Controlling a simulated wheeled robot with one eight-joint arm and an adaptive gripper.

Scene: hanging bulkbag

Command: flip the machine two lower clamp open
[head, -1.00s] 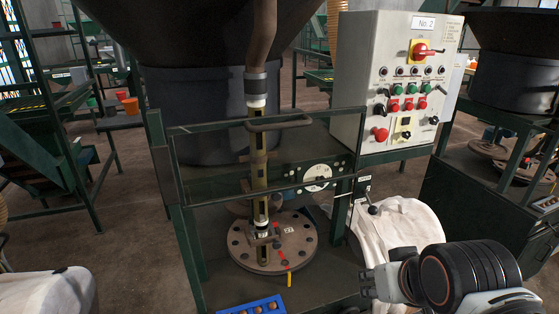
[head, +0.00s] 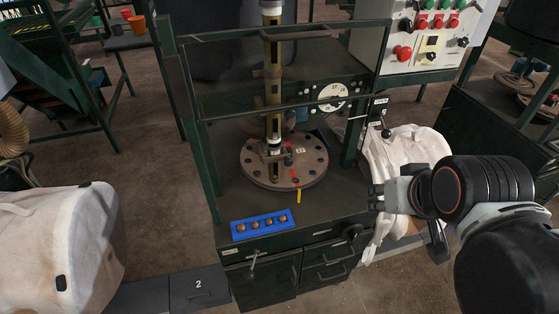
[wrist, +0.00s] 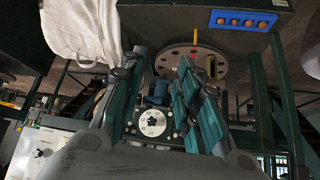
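Machine two is the dark green frame and cabinet (head: 290,212) with a No. 2 panel above. A short lever with a black knob (head: 386,132) is at its right post beside a small label (head: 379,103), next to the white bag. I cannot tell which one is the lower clamp. My gripper (head: 376,197) is in front of the white bag, below the post lever. In the wrist view its fingers (wrist: 162,57) are spread, with nothing between them.
A white bag (head: 405,160) hangs right of the machine. A round bolted flange (head: 262,176) carries a vertical pipe; a blue tray (head: 262,225) of brown balls lies in front. Another white bag (head: 60,250) stands at left. Open floor (head: 165,170) lies between.

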